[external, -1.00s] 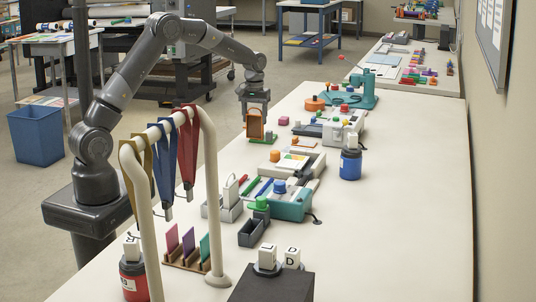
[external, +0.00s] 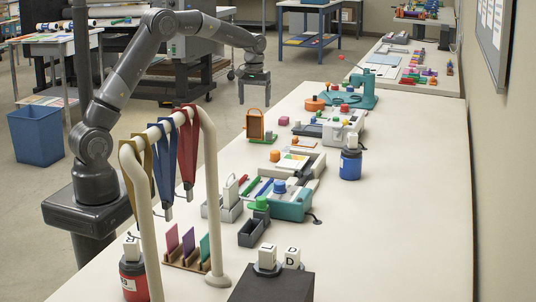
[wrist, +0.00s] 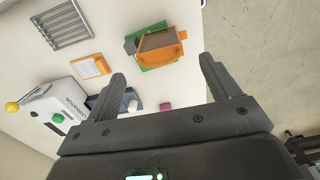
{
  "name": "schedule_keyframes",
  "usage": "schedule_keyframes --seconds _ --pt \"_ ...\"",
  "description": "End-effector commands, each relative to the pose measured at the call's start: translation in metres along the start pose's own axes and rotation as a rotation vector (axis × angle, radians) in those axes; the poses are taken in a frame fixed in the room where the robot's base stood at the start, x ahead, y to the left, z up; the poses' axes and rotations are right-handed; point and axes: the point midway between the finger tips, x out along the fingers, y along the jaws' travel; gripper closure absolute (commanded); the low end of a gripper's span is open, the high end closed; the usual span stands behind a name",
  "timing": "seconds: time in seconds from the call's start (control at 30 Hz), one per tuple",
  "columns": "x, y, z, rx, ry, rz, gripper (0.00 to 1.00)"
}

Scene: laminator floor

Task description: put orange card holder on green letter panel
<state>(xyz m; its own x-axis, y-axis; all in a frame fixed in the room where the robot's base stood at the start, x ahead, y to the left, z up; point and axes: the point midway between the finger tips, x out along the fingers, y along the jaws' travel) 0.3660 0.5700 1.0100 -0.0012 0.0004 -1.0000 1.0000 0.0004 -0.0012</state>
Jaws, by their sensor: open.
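The orange card holder (external: 256,125) stands upright on the table's left side in the external view. In the wrist view the orange card holder (wrist: 160,42), with a brown face, sits over the green letter panel (wrist: 151,29). Green shows on both sides of it, and the holder appears to rest on the panel. The holder hides any letter. My gripper (external: 254,100) is open and empty, above the holder and apart from it. Both fingers of my gripper (wrist: 163,72) show in the wrist view with nothing between them.
A pink block (external: 284,121) lies just right of the holder. An orange-and-white card (wrist: 90,66) and a white machine (wrist: 62,108) are nearby. A blue-and-black jar (external: 350,164) stands farther right. A rack with hanging ribbons (external: 188,160) stands at the front. The table's right side is clear.

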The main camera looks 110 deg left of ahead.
Motion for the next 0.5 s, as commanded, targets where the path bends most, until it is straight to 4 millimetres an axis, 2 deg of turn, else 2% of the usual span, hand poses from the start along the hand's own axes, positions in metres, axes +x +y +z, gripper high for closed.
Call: schedule_keyframes --seconds 0.03,0.2,0.33,0.5 --pt "-0.012 0.001 -0.001 0.000 0.004 0.002 0.19" --pt "-0.039 0.001 0.000 0.000 0.001 0.001 0.19" --pt "-0.051 0.001 0.000 0.000 0.000 0.001 0.19" --pt "-0.055 0.000 0.000 -0.001 0.000 0.001 0.19"
